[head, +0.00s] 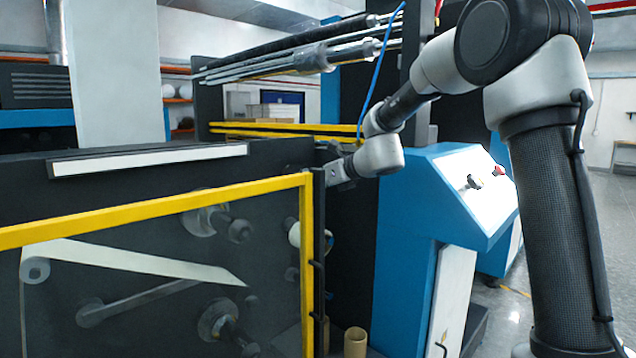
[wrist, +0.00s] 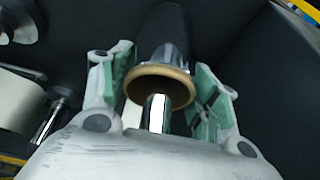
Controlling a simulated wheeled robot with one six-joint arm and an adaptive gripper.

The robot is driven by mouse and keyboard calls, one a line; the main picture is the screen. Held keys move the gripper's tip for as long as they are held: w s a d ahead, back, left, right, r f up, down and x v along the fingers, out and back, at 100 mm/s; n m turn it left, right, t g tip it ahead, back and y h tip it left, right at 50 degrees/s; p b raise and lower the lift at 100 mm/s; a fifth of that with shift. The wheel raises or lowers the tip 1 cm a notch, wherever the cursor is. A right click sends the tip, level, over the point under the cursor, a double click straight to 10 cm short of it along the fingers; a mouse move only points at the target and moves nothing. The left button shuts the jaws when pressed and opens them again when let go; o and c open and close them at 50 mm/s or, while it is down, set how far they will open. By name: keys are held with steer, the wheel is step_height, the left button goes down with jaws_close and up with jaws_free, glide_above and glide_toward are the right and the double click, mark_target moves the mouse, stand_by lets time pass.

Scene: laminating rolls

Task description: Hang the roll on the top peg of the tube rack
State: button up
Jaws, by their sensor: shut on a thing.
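My gripper (head: 336,172) reaches to the right end of the dark machine in the head view, just beyond the yellow-framed guard's upper corner. In the wrist view my gripper (wrist: 163,72) has its green-padded fingers on both sides of a dark roll (wrist: 166,35) with a brown ring-shaped core end (wrist: 150,72), and is shut on it. The core's open end faces the wrist camera. A shiny metal cylinder (wrist: 155,112) shows in front of the opening; I cannot tell whether it passes through the core. The held roll is not clearly visible in the head view. I cannot single out the rack's top peg.
The yellow-framed guard (head: 309,240) and dark machine top (head: 120,165) lie close left of my gripper. A blue control cabinet (head: 400,240) stands close right. A white roll (head: 294,232) is below, and an open brown tube (head: 355,342) stands low down.

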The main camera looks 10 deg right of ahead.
stand_by(0.3)
steer(key=o, duration=1.2)
steer(key=v, duration=1.2)
steer(key=s+d+f+n+g+h, duration=0.1)
steer(key=s+d+f+n+g, duration=0.3)
steer(key=s+n, duration=0.45)
steer(key=s+d+f+n+g+h, duration=0.1)
steer(key=s+f+n+g, duration=0.1)
steer(key=s+f+n, duration=0.7)
steer(key=s+d+n+h, duration=0.2)
steer(key=s+d+n, duration=0.1)
steer(key=s, duration=0.3)
steer(key=s+d+r+n+h, duration=0.1)
steer(key=s+d+n+h, duration=0.1)
steer(key=s+d+n, duration=0.2)
steer(key=s+d+r+n+h, duration=0.1)
steer(key=s+d+n, duration=0.3)
steer(key=s, duration=0.4)
steer(key=shift+s+d+g+h, duration=0.15)
steer(key=shift+s+g+h, duration=0.1)
steer(key=shift+g+h, duration=0.2)
